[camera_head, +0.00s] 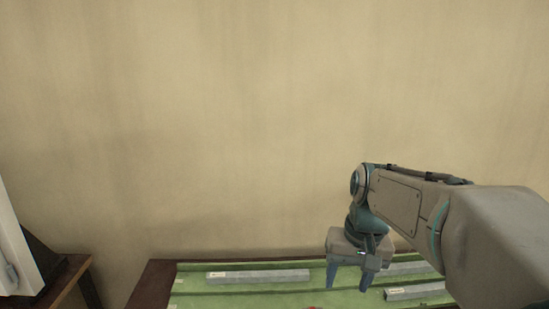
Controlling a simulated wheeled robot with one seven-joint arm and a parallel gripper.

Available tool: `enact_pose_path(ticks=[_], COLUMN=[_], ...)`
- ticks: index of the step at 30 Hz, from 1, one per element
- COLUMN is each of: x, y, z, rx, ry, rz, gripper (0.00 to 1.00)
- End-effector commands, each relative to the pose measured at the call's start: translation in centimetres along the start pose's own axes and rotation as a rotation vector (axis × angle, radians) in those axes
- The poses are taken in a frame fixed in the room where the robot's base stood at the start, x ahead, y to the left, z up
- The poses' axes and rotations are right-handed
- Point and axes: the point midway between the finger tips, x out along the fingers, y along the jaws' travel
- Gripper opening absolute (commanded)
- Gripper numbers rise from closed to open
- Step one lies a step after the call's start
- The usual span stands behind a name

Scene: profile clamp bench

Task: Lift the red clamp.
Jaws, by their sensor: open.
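A small bit of red (312,307) shows at the very bottom edge of the picture, on the green mat. It may be the top of the red clamp, but nearly all of it is cut off by the frame. My gripper (347,288) points down above the mat, a little up and to the right of the red bit. Its two blue fingers are apart, with nothing seen between them. I cannot tell its height above the mat.
The green mat (225,298) lies on a dark brown bench (150,280). Grey profiles (258,277) lie on it at the left, behind my gripper at the right (405,268), and at the front right (415,291). A plain beige wall (220,120) stands behind. A wooden table (70,278) stands far left.

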Motion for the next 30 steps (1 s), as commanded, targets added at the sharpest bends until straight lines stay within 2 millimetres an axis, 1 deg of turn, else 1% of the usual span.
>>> enact_pose_path(ticks=[1,6,9,12,15,16,17,18,21,30], x=[0.1,1.2,2.1,3.0,3.6,3.7,3.8,3.9,4.0,4.0], y=[0.2,1.1,1.6,2.0,2.3,2.3,2.4,2.4,2.5,2.4], z=[1.6,6.3,8.6,10.3,11.3,11.5,11.6,11.8,11.9,11.8], rx=[-0.012,-0.055,-0.08,-0.099,-0.113,-0.116,-0.118,-0.12,-0.121,-0.12], ry=[0.031,0.131,0.182,0.22,0.245,0.25,0.255,0.258,0.26,0.259], rz=[0.011,0.05,0.067,0.079,0.086,0.088,0.089,0.09,0.091,0.09], gripper=[0.51,0.51,0.51,0.51,0.51,0.45,0.37,0.26,0.0,0.0])
